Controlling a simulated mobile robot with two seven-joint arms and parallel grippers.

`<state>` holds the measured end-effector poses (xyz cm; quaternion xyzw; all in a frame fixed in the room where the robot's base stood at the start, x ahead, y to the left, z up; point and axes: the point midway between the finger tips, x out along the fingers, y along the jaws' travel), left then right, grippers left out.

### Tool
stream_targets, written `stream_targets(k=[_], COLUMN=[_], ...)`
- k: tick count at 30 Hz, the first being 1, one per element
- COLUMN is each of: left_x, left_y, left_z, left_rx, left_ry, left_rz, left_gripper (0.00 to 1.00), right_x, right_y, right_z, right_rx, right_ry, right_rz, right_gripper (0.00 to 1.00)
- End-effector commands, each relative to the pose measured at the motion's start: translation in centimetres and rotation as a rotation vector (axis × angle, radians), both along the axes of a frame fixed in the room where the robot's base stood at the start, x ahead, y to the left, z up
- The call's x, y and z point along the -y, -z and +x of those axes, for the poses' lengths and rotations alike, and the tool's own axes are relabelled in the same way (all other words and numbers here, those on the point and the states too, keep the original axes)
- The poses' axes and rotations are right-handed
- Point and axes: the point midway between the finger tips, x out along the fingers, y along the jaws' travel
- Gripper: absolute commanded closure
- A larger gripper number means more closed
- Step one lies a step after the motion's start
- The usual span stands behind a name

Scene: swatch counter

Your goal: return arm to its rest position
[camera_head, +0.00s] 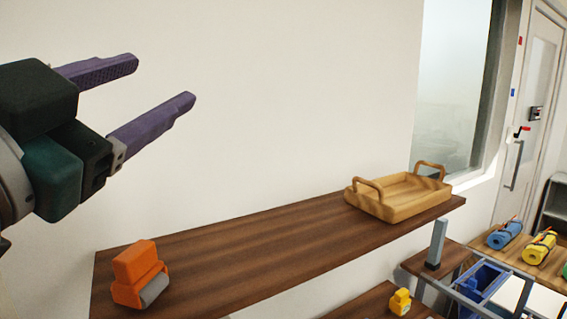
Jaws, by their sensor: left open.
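My left gripper (165,95) is at the upper left, raised above the brown wooden shelf (260,250). Its two purple fingers are apart, with nothing between them. It points right and touches nothing. My right gripper does not show.
An orange object with a grey roller (138,270) is at the shelf's left end. A wooden tray with two handles (400,209) is at its right end. Lower right are a grey upright block (436,246), blue (504,235) and yellow (539,247) rolls, and a blue bin (482,279). The wall's middle is clear.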

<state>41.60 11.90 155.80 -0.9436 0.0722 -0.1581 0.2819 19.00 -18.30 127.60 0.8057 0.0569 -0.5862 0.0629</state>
Motion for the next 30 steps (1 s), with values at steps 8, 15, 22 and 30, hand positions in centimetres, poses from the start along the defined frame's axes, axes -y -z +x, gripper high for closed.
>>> stream_targets(k=[8, 15, 22, 30], left_x=[-7.0, -6.3, -6.4, -6.4], left_y=[19.9, 27.8, 16.9, 13.4], left_z=[-8.4, -23.7, -22.7, -22.6], left_rx=[-0.907, -1.586, -1.551, -1.549], left_ry=[-0.335, -0.401, -0.401, -0.401], left_rz=[-0.227, -0.267, -0.261, -0.261], left_gripper=[0.36, 0.36, 0.36, 0.36], right_x=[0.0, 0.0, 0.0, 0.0], right_y=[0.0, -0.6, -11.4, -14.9], right_z=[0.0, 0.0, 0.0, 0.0], right_rx=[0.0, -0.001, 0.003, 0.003], right_ry=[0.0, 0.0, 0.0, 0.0], right_rz=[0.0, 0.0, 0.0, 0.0], right_gripper=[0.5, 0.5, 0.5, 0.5])
